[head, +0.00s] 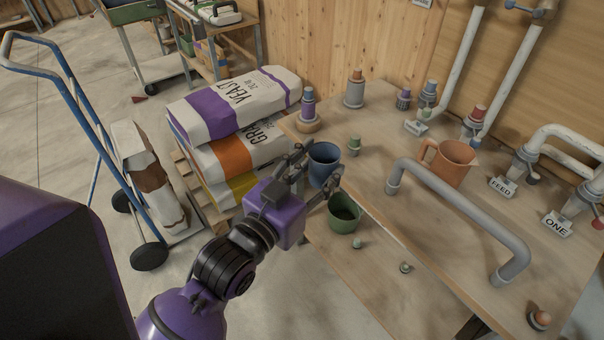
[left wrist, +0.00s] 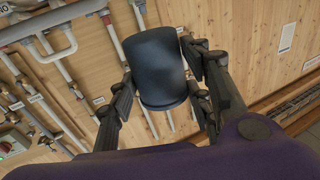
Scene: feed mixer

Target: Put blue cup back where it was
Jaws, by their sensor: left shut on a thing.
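The blue cup (head: 324,160) is between the fingers of my left gripper (head: 318,180) in the head view. The gripper is shut on it, near the left edge of the wooden bench. In the left wrist view the cup (left wrist: 157,68) sits between the finger pairs of the left gripper (left wrist: 160,95), its dark blue side filling the gap. A green cup (head: 345,212) stands just in front of and below the blue cup, close to the right finger. My right gripper is not in view.
The wooden bench (head: 400,215) carries an orange jug (head: 447,162), a grey pipe handle (head: 465,212), and several small coloured plugs. White pipes with FEED (head: 502,187) and ONE (head: 557,225) labels stand at right. Stacked sacks (head: 235,105) and a blue hand truck (head: 85,110) are at left.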

